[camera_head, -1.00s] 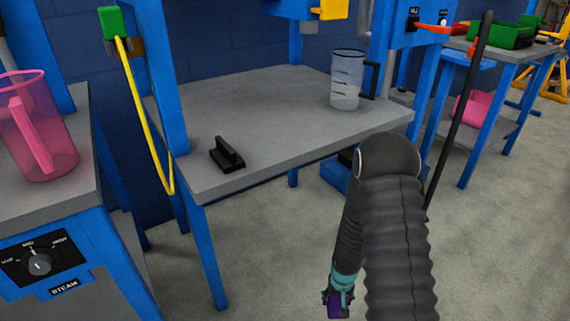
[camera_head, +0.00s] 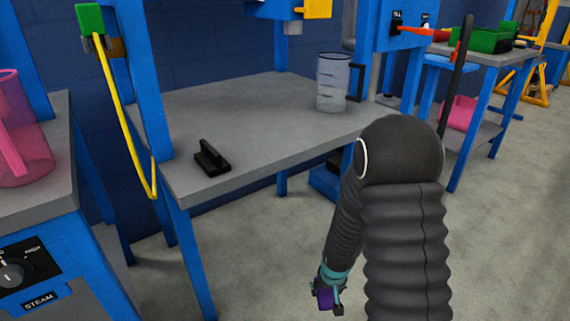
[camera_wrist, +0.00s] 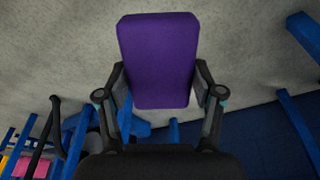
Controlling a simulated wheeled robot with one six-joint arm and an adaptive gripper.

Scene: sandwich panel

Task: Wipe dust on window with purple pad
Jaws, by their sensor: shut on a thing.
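The purple pad (camera_wrist: 158,60) is held between the fingers of my gripper (camera_wrist: 160,92), with its flat face filling the upper middle of the wrist view. In the head view my gripper (camera_head: 328,294) hangs low over the floor, in front of the table, and a bit of the purple pad (camera_head: 325,299) shows in it. My gripper is shut on the pad and apart from the table. No window and no dust can be made out in these views.
The grey table (camera_head: 255,125) bears a black handled block (camera_head: 211,158) and a clear jug (camera_head: 333,82). A pink pitcher (camera_head: 22,135) stands on the steam cabinet at left. A yellow hose (camera_head: 122,110) hangs by a blue post. Bare floor (camera_head: 255,245) lies in front.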

